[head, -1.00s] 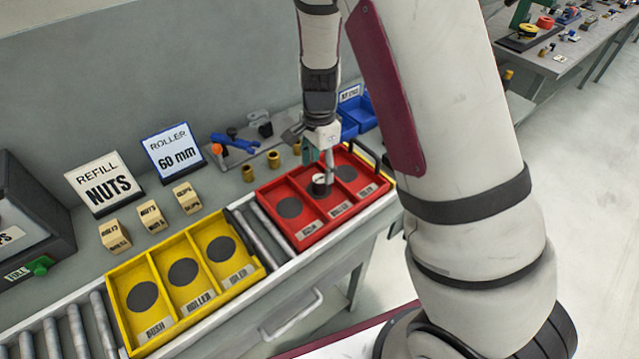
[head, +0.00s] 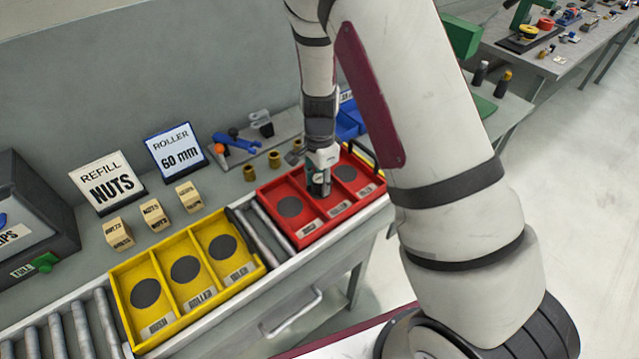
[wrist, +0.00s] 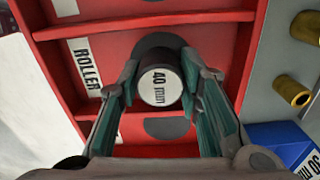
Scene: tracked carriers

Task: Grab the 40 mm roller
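The roller (wrist: 160,87) stands upright in the compartment labelled ROLLER of the red tray (wrist: 190,27), its pale top reading "40 mm". It stands on a dark round spot. My gripper (wrist: 160,78) is open, with its two green-padded fingers on either side of the roller. A narrow gap seems to show beside it, and I see no clear grip. In the head view, my gripper (head: 319,188) is down in the middle compartment of the red tray (head: 301,239) and hides most of the roller.
A yellow tray (head: 262,268) with three compartments, each with a dark spot, stands to the left on the conveyor. Signs read "ROLLER 60 mm" (head: 175,150) and "REFILL NUTS" (head: 108,183). Brass bushes (head: 249,172) and a blue bin (head: 350,120) stand behind the red tray.

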